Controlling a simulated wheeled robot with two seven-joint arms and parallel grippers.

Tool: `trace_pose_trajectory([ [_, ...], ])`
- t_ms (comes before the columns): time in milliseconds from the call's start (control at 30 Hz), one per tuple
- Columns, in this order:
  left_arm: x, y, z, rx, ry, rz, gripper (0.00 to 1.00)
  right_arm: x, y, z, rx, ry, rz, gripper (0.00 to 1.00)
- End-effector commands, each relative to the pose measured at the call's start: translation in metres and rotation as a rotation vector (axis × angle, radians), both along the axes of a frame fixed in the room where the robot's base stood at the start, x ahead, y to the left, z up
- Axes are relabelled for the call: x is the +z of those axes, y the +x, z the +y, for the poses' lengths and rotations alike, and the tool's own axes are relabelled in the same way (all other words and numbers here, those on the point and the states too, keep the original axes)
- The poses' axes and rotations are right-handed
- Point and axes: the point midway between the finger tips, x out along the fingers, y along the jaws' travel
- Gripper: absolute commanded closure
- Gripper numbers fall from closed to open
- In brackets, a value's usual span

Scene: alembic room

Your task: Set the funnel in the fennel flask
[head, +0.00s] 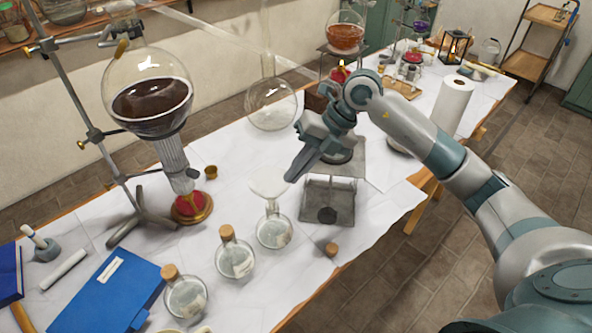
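A clear glass funnel (268,182) stands upright over the uncorked round flask (274,232), its stem at the flask's neck. From this view it looks seated there. The flask's label is too small to read, so I cannot confirm that it is the fennel one. My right gripper (291,177) is just right of the funnel's rim, pointing down and left, and looks apart from it. Its fingers overlap in view, so their opening is unclear. A loose cork (331,250) lies on the table right of the flask. My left gripper is out of view.
Two corked flasks (235,257) (185,296) stand to the left and nearer. A large flask of dark liquid (152,100) hangs on a stand at left. A blue book (108,292) lies front left.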

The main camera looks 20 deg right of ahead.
Motion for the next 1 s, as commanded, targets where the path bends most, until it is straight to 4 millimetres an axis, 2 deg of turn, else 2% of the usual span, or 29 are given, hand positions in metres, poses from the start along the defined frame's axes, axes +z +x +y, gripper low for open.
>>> trace_pose_trajectory([
  [1000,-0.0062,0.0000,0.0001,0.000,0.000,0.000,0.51,-0.0081,0.0000,-0.0001,0.000,0.000,0.000,1.00],
])
